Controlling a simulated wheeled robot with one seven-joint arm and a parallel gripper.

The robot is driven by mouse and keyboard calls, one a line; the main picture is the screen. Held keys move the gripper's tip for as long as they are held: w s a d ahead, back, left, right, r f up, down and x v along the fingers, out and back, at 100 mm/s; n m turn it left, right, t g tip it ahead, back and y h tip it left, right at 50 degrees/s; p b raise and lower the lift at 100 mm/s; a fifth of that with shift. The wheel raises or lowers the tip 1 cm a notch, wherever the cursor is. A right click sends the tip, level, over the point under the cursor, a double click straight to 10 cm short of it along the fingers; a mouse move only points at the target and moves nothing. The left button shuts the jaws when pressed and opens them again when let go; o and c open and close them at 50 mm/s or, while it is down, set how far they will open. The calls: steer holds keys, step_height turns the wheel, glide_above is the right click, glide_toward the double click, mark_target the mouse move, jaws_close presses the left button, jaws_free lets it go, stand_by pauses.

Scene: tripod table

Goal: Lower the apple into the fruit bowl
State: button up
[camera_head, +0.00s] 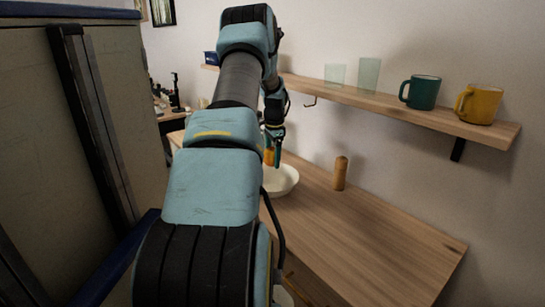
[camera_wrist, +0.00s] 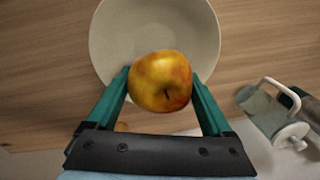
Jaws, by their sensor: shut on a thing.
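The apple (camera_wrist: 160,82) is yellow and red and sits between the two green fingers of my gripper (camera_wrist: 160,88) in the wrist view. My gripper is shut on it. The cream fruit bowl (camera_wrist: 125,30) lies below and beyond the apple, which overlaps the lower part of its rim in the wrist view. In the head view the bowl (camera_head: 284,181) stands on the wooden table, and my gripper (camera_head: 272,154) is over it. My arm hides the left part of the bowl. A little of the apple (camera_head: 268,157) shows at the fingers. I cannot tell its exact height above the bowl.
A wooden pepper mill-like object (camera_head: 340,173) stands right of the bowl on the table (camera_head: 370,235). A wall shelf (camera_head: 390,106) above holds a teal mug (camera_head: 421,92), a yellow mug (camera_head: 478,104) and two glasses. A glass-and-white container (camera_wrist: 278,118) lies right in the wrist view.

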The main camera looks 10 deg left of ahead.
mark_target(273, 182)
steer(key=shift+f+b, duration=1.65)
steer(key=shift+f, duration=1.5)
steer(key=shift+f+b, duration=1.55)
steer(key=shift+f, duration=1.15)
steer(key=o, duration=1.3)
steer(key=r+b, duration=0.1)
steer(key=r, duration=0.2)
steer(key=r+b, duration=0.1)
steer(key=r, duration=0.3)
steer(key=r+b, duration=0.1)
steer(key=r, duration=0.2)
steer(key=shift+s+d+r, duration=0.25)
steer(key=shift+s, duration=0.15)
steer(key=s+d+n, duration=0.2)
steer(key=s+n, duration=0.1)
steer(key=s, duration=0.9)
steer(key=s+d+r+n, duration=0.1)
steer(key=s+d+n, duration=0.1)
steer(key=s, duration=1)
steer(key=s+d+r+n, duration=0.1)
steer(key=s+n, duration=0.4)
steer(key=s, duration=0.7)
steer(key=shift+d+t+h, duration=0.4)
steer(key=shift+d, duration=0.5)
